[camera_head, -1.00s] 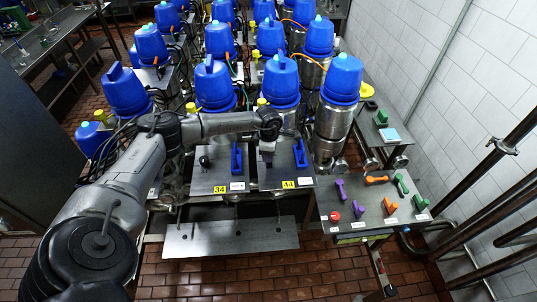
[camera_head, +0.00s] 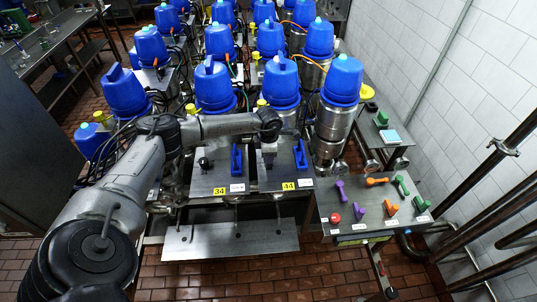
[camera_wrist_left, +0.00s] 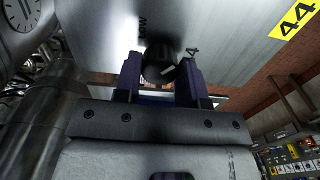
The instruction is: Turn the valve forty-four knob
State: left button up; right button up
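The valve forty-four panel (camera_head: 283,179) is a grey metal plate with a yellow "44" label (camera_head: 289,186) at its front edge; the label also shows in the left wrist view (camera_wrist_left: 297,21). In that view a round black knob (camera_wrist_left: 160,60) with a white mark sits on the panel, by the printed words "LOW" and "44"-like lettering. My left gripper (camera_wrist_left: 160,78) has its two dark fingers apart, one on each side of the knob, with narrow gaps showing. In the head view my left gripper (camera_head: 268,160) is over the panel and hides the knob. My right gripper is not in view.
A blue lever (camera_head: 301,157) stands on the panel right of my gripper. The neighbouring panel 34 (camera_head: 208,181) has a black knob (camera_head: 205,163) and another blue lever (camera_head: 237,160). Blue-topped canisters (camera_head: 281,85) stand behind. A side table with coloured handles (camera_head: 361,208) is at right.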

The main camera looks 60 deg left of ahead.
pick_arm(q)
jog(key=o, duration=0.5)
jog(key=shift+c, duration=0.2)
notch_tip(320, 180, up, 14)
jog(key=b, duration=0.3)
dwell(0.6)
